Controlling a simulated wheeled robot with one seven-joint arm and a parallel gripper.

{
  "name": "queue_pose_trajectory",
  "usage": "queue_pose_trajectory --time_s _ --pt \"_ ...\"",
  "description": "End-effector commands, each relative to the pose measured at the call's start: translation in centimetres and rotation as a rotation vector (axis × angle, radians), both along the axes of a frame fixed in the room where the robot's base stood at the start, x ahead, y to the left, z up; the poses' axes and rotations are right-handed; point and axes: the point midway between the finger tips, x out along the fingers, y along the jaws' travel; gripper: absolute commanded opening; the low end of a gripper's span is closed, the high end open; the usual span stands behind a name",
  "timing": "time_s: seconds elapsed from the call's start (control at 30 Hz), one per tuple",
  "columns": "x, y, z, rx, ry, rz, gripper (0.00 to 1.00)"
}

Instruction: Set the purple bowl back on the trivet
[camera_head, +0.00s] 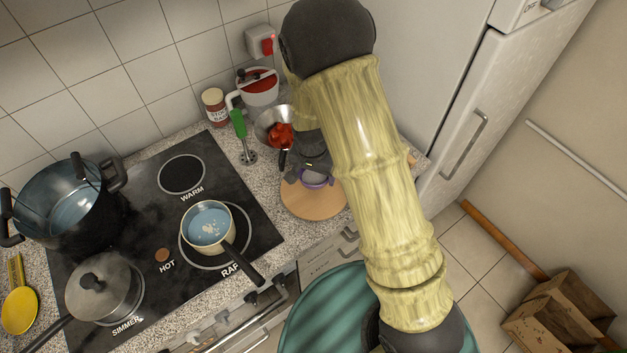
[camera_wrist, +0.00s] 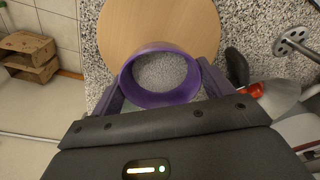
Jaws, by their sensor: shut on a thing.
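The purple bowl (camera_head: 318,184) is between the fingers of my gripper (camera_head: 303,176), at the far edge of the round wooden trivet (camera_head: 312,208). In the wrist view my gripper (camera_wrist: 161,85) is shut on the bowl (camera_wrist: 160,99), one finger on each side. The bowl looks roughly upright, with a pale grey speckled surface inside its rim. It overlaps only part of the trivet (camera_wrist: 160,22), whose bare wood shows beyond it. I cannot tell whether the bowl touches anything below. My arm hides part of the trivet's right side in the head view.
The hob (camera_head: 150,225) at left holds a small saucepan (camera_head: 208,224) and larger pots.

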Motion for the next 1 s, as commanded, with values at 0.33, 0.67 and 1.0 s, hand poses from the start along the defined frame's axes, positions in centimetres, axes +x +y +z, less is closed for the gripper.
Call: queue_pose_trajectory --time_s 0.33,0.67,1.0 --pt "-0.1 0.0 -3.8 -0.001 0.003 0.0 0.53" --pt "-0.1 0.2 -4.1 0.0 0.0 0.005 0.53" --pt "-0.1 0.2 -4.3 0.001 0.001 0.004 1.0"
